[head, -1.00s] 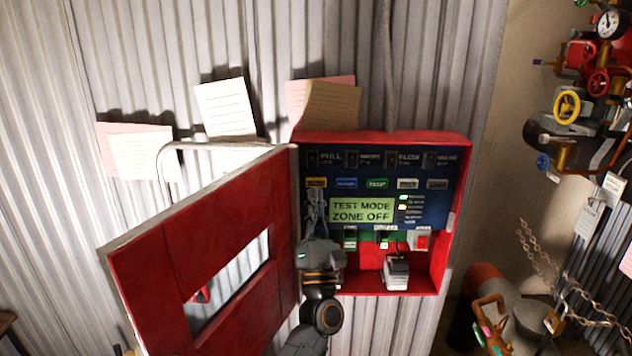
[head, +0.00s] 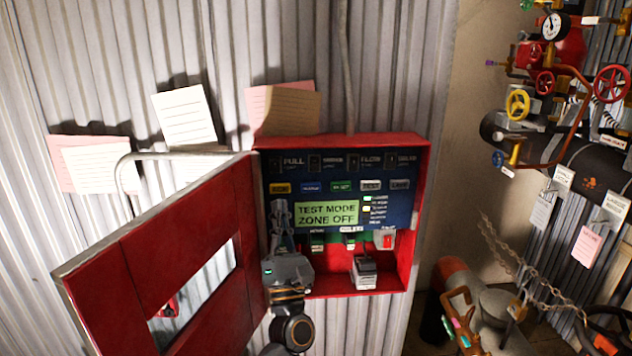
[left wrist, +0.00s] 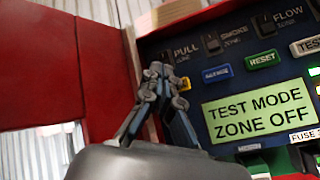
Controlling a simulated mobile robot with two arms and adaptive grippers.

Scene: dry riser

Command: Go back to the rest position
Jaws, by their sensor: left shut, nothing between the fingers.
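My left gripper (head: 281,213) is shut and empty, in front of the left edge of the control panel (head: 399,211) inside the open red box (head: 421,190). In the left wrist view the closed fingertips (left wrist: 155,72) are beside the yellow button at the panel's left side; I cannot tell whether they touch the panel. The green display (head: 327,213) reads "TEST MODE ZONE OFF", and it also shows in the left wrist view (left wrist: 258,112). My right gripper is not in view.
The red box door (head: 190,232) with its window stands open at the left, close to my left arm. Paper notes (head: 185,117) hang on the corrugated wall. At the right are pipes with a yellow valve wheel (head: 517,104), a gauge (head: 554,27) and a chain (head: 510,262).

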